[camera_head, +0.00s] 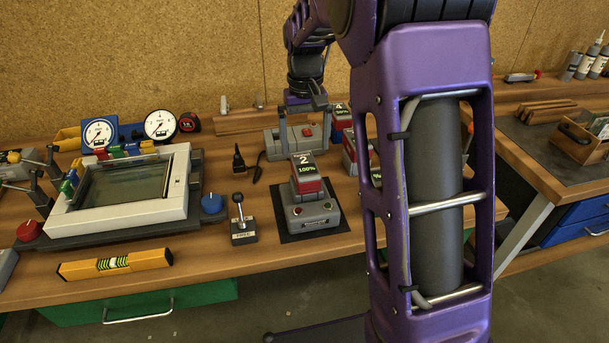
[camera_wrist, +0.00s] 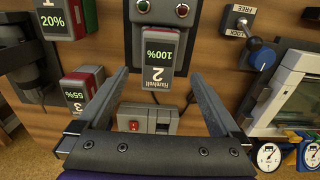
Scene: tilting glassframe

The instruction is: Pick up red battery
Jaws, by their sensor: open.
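The battery marked 2 and 100% (camera_head: 307,187) has red sides and a dark grey top. It sits upright in a grey charger (camera_head: 312,215) on a dark mat. The battery also shows in the wrist view (camera_wrist: 162,50), in the upper middle. My gripper (camera_wrist: 158,73) is open and empty in the wrist view. Its two fingers are spread to either side of the battery's lower end in the picture; I see no contact.
Other red-sided batteries, marked 20% (camera_wrist: 62,20) and 55% (camera_wrist: 76,93), stand left in the wrist view. A grey box with a red switch (camera_wrist: 148,118) lies between my fingers in the picture. A lever block (camera_head: 243,236) and framed glass panel (camera_head: 125,190) stand left of the charger.

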